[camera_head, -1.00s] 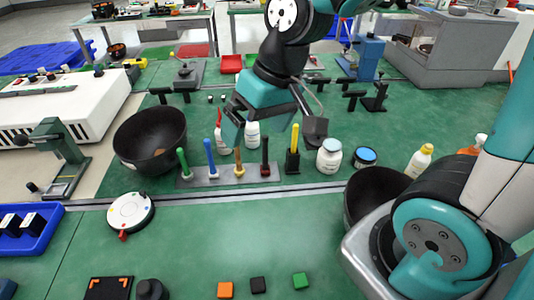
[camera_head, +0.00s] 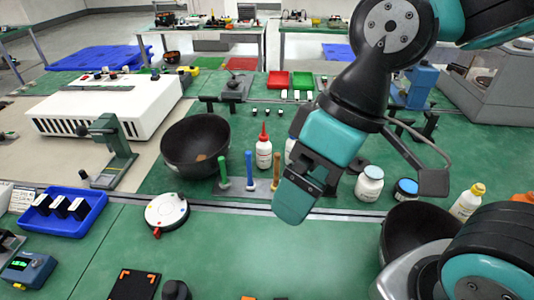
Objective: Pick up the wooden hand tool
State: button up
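The wooden hand tool, with a tan handle (camera_head: 275,171), stands upright in a grey rack (camera_head: 237,191) on the green bench. A green-handled tool (camera_head: 223,169) and a blue-handled tool (camera_head: 250,168) stand to its left in the same rack. My gripper (camera_head: 297,196) points downward in front of the rack's right part, just right of the wooden tool in the picture. It hides the tools further right. The finger gap is not clear from this side, and no held object shows.
A white bottle with a red tip (camera_head: 263,151) stands behind the rack. A black bowl (camera_head: 196,142) is at back left, a white round device (camera_head: 166,211) at front left. A white jar (camera_head: 369,184) and a second dark bowl (camera_head: 412,229) are at right.

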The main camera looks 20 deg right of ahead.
aim_at(277, 156)
jog(key=k, duration=0.5)
jog(key=u, duration=2.25)
jog(key=i, duration=1.4)
jog(key=z, duration=2.65)
jog(key=i, duration=0.5)
jog(key=u, duration=0.05)
